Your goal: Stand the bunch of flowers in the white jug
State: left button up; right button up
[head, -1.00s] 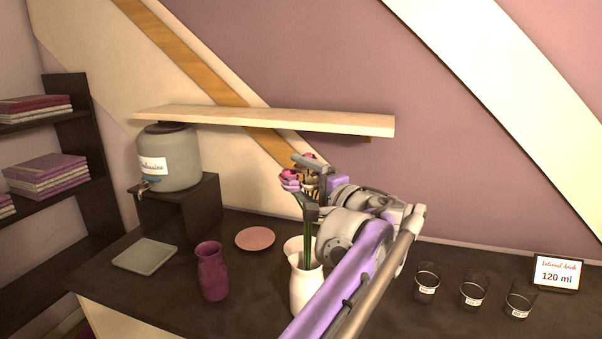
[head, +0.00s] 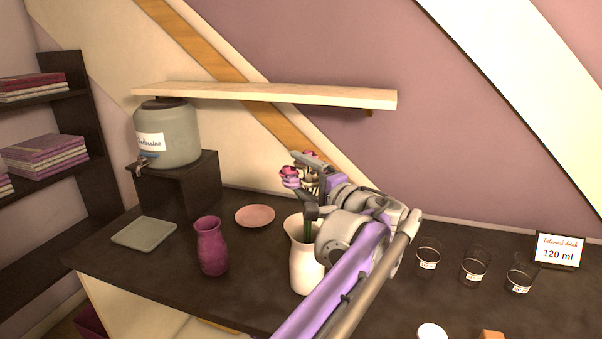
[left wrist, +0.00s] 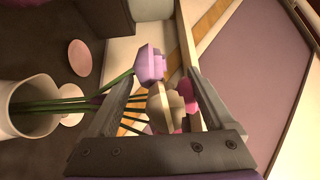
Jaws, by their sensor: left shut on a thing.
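The white jug (head: 304,272) stands upright on the dark counter, partly hidden by my left arm. My left gripper (head: 309,186) is above its mouth and is shut on the bunch of flowers (head: 290,177), which has pink and purple heads and green stems. In the left wrist view the flower heads (left wrist: 150,65) show between the fingers, and the stems run into the mouth of the jug (left wrist: 38,90). The stem ends are hidden inside the jug. My right gripper is not in view.
A magenta vase (head: 211,248) stands left of the jug, with a pink plate (head: 255,215) behind. A wall shelf (head: 265,94) hangs above. A dispenser (head: 168,135) sits on a dark stand. Glasses (head: 475,267) and a sign (head: 558,251) stand at right.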

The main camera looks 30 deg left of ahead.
pick_arm(q)
jog(key=o, duration=1.1)
jog(key=shift+o, duration=0.2)
jog(key=v, duration=1)
jog(key=shift+s+d, duration=0.15)
jog(key=shift+d, duration=0.2)
